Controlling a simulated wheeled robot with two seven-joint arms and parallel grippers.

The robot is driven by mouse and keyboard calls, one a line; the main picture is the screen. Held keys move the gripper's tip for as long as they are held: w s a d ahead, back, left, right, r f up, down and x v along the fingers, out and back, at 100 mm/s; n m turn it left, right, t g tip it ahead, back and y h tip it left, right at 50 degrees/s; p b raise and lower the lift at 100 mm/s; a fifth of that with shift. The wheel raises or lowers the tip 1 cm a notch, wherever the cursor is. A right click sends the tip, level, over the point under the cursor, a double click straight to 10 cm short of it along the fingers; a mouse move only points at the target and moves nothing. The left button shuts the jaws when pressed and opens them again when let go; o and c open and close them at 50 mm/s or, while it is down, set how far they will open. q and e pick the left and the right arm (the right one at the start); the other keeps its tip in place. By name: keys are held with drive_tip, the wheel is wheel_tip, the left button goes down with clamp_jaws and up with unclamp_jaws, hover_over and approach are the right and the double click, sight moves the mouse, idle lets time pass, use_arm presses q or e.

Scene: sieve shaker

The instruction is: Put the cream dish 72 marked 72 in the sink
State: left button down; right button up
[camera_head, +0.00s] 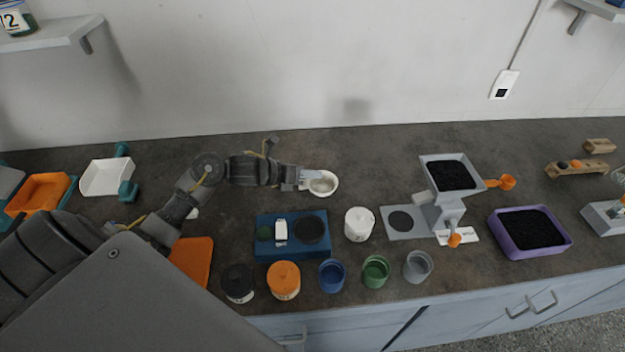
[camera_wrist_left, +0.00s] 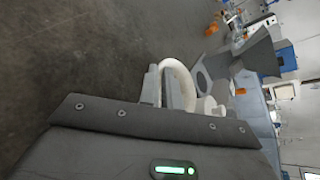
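The cream dish (camera_head: 323,184), a small round pale dish, is at the middle of the counter behind the blue box. Any mark on it is too small to read. My left gripper (camera_head: 308,180) reaches it from the left, with its fingers at the dish's left rim. In the left wrist view the dish (camera_wrist_left: 185,80) shows edge-on, with my left gripper's fingers (camera_wrist_left: 161,88) closed about its rim. I cannot tell whether it touches the counter. No sink can be made out. My right gripper is not in view.
In front are a blue box (camera_head: 262,248), a white jar (camera_head: 359,224) and several lidded jars and cups. A grey stand with a black-filled tray (camera_head: 450,175) and a purple tray (camera_head: 497,238) stand right. The counter behind the dish is clear.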

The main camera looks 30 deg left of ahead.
sight(312, 180)
use_arm(q)
drive_tip(key=shift+w+a+f, duration=0.15)
drive_tip(key=shift+w+f, duration=0.35)
drive_tip(key=shift+f, duration=0.1)
wheel_tip(312, 180, down, 2)
drive_tip(key=shift+f+p, duration=0.1)
drive_tip(key=shift+p, duration=0.7)
drive_tip(key=shift+f, duration=0.45)
drive_tip(key=shift+f, duration=0.1)
drive_tip(key=c, duration=2.1)
unclamp_jaws()
drive_tip(key=o, duration=0.5)
